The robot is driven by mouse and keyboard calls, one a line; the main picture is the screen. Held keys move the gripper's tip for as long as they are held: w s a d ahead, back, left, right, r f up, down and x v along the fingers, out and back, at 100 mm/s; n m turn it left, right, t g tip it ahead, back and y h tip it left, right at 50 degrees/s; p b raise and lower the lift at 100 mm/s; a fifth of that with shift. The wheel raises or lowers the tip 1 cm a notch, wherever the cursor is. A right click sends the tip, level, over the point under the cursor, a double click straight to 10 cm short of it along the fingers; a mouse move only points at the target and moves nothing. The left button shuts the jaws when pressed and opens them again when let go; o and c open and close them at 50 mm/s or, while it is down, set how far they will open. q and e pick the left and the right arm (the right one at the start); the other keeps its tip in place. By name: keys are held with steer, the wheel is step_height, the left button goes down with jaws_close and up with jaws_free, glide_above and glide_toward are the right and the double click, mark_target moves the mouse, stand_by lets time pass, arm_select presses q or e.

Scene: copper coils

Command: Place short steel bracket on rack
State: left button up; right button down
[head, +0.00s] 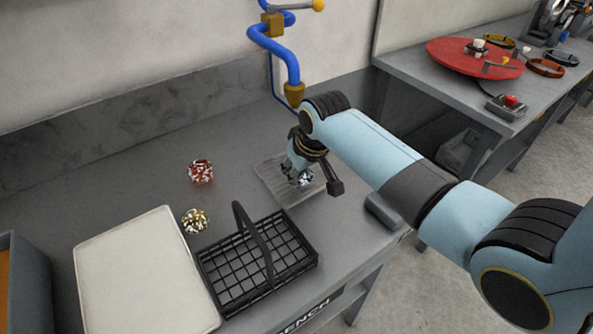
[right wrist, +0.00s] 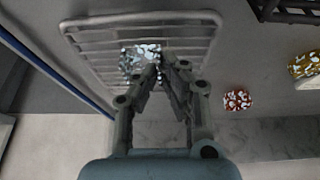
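My right gripper (head: 303,176) reaches down over a grey wire rack (head: 270,181) on the bench. In the right wrist view its fingertips (right wrist: 161,66) are close together, in front of a speckled white and teal piece (right wrist: 138,59). That piece also shows below the gripper in the head view (head: 304,179). I cannot tell whether the fingers hold it, or whether it rests on the rack (right wrist: 98,42). Nothing in view is clearly a steel bracket; the fingers partly hide the speckled piece. My left gripper is out of view.
A black wire basket (head: 203,263) with a raised handle stands at the front, beside a white board (head: 140,272). Red-white (head: 201,171) and yellow-white (head: 194,220) speckled pieces lie on the bench. A blue pipe (head: 284,49) hangs behind the rack. The bench's back left is clear.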

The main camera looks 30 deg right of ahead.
steer(key=c, duration=1.5)
jaws_free()
steer(key=v, duration=1.2)
steer(key=shift+p, duration=0.35)
